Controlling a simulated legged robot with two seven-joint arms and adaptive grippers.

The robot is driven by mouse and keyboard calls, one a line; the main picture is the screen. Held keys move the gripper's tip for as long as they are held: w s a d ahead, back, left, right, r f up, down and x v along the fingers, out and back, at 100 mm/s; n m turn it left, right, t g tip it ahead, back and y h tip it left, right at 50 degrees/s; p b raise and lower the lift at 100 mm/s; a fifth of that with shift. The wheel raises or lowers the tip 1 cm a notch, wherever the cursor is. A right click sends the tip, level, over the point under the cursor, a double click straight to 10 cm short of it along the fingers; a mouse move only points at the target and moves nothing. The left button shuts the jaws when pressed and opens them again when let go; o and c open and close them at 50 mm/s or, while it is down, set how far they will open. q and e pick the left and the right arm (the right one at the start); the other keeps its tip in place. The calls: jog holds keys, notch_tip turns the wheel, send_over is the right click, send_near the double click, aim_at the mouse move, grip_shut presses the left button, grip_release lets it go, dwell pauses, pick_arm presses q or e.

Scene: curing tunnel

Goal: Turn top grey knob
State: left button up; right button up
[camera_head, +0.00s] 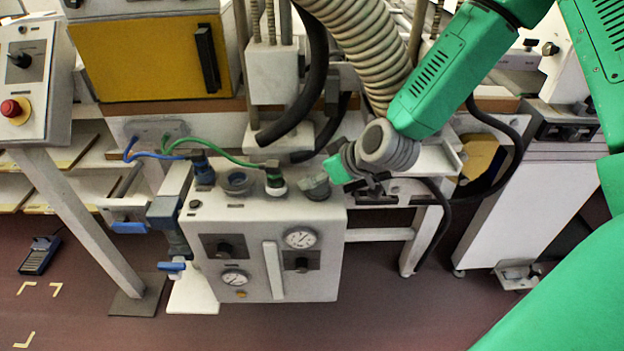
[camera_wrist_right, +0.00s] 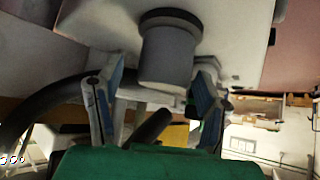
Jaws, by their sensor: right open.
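The top grey knob (camera_head: 317,190) is a short cylinder standing on the right part of the white box's (camera_head: 265,240) top face. My right gripper (camera_head: 328,176) comes in from the upper right and is right at this knob, partly covering it. In the right wrist view the grey knob (camera_wrist_right: 168,52) lies between the two blue-grey fingertips of my open right gripper (camera_wrist_right: 160,85). A gap shows on each side of the knob, and no grip is visible. My left gripper is not in view.
Green and blue hoses (camera_head: 215,153) join connectors on the same top face, left of the knob. The box front carries two gauges (camera_head: 300,238) and dark knobs. A ribbed duct (camera_head: 350,40) and black hoses hang behind. Open floor (camera_head: 390,310) lies in front.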

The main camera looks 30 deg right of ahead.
jog(key=shift+x, duration=0.95)
jog(key=shift+w+a+f, duration=0.15)
jog(key=shift+w, duration=0.05)
jog(key=c, duration=1.3)
jog(key=shift+m+h+p, duration=0.5)
jog(key=shift+m+h, duration=0.5)
jog(key=shift+m, duration=0.2)
jog(key=o, duration=1.3)
jog(key=shift+d, duration=0.25)
